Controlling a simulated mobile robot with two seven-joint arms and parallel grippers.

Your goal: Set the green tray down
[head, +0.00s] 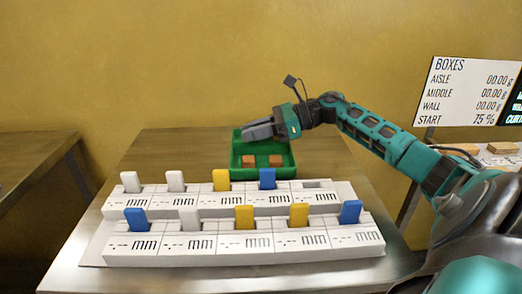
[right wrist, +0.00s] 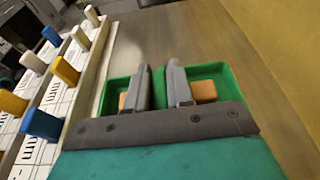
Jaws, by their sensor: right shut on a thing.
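The green tray (head: 291,172) is behind the racks in the head view, with two orange-brown blocks (head: 248,161) in it. It also shows in the right wrist view (right wrist: 218,72), one block on each side of its green middle part. My right gripper (head: 258,130) comes from the right over the tray. In the right wrist view its fingers (right wrist: 160,76) are shut on the green middle part of the tray. The tray looks level; I cannot tell whether its underside touches the table. My left gripper is not in view.
Bare table lies left and behind the tray. A side table (head: 30,160) stands left. A BOXES sign (head: 465,92) hangs right.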

